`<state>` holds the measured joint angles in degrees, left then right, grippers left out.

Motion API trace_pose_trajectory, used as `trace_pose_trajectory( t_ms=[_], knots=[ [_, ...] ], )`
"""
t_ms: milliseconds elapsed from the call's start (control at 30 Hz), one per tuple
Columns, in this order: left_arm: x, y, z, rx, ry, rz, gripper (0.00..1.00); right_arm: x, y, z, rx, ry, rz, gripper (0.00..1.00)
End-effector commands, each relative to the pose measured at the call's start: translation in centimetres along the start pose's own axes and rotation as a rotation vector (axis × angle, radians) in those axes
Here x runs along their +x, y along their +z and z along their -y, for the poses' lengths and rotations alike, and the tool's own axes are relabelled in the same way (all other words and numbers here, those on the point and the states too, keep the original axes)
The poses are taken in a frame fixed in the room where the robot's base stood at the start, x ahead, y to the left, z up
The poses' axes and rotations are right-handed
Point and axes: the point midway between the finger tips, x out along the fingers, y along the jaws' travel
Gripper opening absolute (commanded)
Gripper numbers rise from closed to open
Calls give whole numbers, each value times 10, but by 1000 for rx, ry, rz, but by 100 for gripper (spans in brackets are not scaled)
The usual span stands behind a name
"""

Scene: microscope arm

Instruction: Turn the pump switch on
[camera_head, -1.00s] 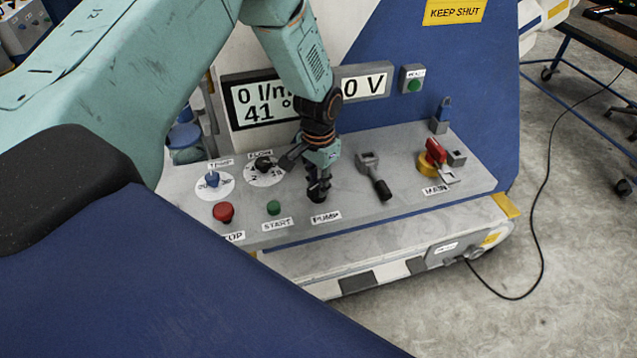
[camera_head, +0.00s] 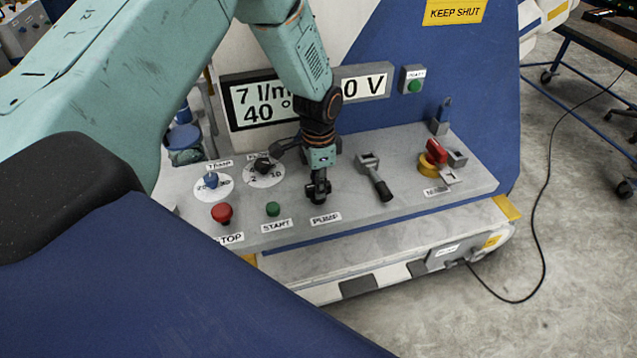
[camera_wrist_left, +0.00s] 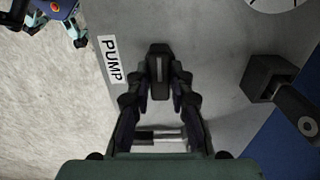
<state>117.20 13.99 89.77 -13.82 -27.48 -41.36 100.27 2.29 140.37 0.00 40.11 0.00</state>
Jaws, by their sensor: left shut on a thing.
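The pump switch (camera_wrist_left: 158,62) is a dark rocker or lever beside the PUMP label (camera_head: 325,219) on the grey control panel (camera_head: 390,220). In the wrist view the label (camera_wrist_left: 111,60) lies to the left of the switch. My left gripper (camera_head: 318,196) is at the switch, pointing down, with its two dark fingers (camera_wrist_left: 160,85) closed on either side of it. In the head view the fingers hide most of the switch. The display (camera_head: 262,102) reads 7 l/m and 40 degrees. My right gripper does not show.
A black-handled lever (camera_head: 380,186) and a red-and-yellow MAIN switch (camera_head: 434,158) stand to the right. The TEMP knob (camera_head: 211,181), FLOW knob (camera_head: 262,165), red STOP button (camera_head: 222,212) and green START button (camera_head: 273,209) are to the left.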

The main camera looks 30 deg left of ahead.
Motion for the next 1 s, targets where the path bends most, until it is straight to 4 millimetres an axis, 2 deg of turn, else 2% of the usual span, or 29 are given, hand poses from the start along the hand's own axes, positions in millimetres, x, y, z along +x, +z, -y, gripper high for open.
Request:
trace_pose_trajectory(
  t_ms=[333, 367, 600, 867, 1000],
  knots=[
    [-2, -1, 2, 7, -5, -3, 0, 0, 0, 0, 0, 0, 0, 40],
    [-2, -1, 2, 7, -6, -3, 22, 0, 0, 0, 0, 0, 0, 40],
    [-1, -1, 1, 5, -3, -2, 43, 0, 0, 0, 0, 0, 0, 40],
    [-1, 0, 0, 3, -2, -1, 43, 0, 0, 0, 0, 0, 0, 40],
    [-8, -1, 1, 3, -3, -3, 43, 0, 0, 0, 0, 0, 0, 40]
  ],
)
